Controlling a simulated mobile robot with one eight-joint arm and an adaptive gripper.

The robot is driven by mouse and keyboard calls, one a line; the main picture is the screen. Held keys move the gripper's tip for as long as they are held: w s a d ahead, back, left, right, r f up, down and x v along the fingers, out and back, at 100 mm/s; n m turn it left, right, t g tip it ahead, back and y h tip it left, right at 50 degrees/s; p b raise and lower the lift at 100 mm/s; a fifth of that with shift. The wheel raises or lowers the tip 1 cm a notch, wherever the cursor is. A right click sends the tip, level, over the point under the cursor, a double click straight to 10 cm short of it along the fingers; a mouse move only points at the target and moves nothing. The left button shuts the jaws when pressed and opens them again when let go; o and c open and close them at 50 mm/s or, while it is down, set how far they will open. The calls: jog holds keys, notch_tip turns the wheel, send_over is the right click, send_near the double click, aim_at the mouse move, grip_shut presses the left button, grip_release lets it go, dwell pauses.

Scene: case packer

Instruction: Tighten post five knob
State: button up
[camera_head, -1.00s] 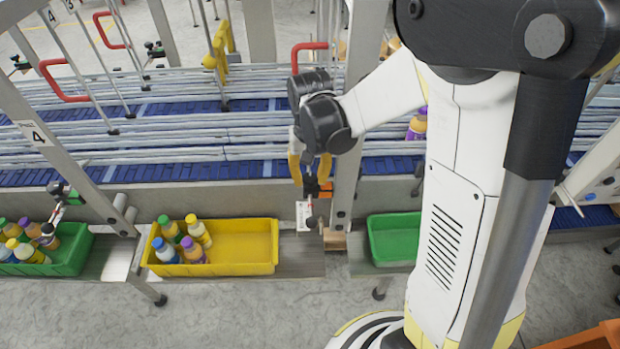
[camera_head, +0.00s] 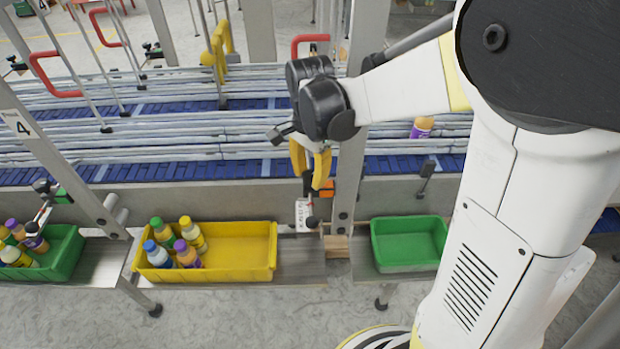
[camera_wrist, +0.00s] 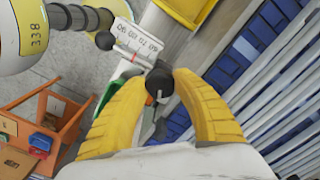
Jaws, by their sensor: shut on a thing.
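The post five knob is a small black round knob (camera_wrist: 160,83) with a pale pointer line, in the wrist view. My gripper (camera_wrist: 160,76) has yellow fingers closed on it, one fingertip on each side. In the head view my gripper (camera_head: 312,180) is at the post, low in front of the conveyor's side wall, and mostly hides the knob. A white scale plate (camera_wrist: 137,42) with printed numbers lies just beyond the knob. It also shows in the head view (camera_head: 303,213) below my fingers, beside a small black ball (camera_head: 312,222).
A yellow bin (camera_head: 240,252) with several bottles stands left of the post (camera_head: 345,195); an empty green bin (camera_head: 408,243) stands right. Another green bin (camera_head: 62,258) with bottles is at far left. Blue conveyor belts (camera_head: 215,168) with rails run behind. An orange crate (camera_wrist: 40,115) shows in the wrist view.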

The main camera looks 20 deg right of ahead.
aim_at(309, 175)
jog(key=m+b, duration=0.1)
jog(key=m, duration=0.4)
jog(key=shift+b, duration=0.4)
jog(key=shift+m, duration=0.4)
jog(key=o, duration=1.2)
notch_tip(309, 175, up, 12)
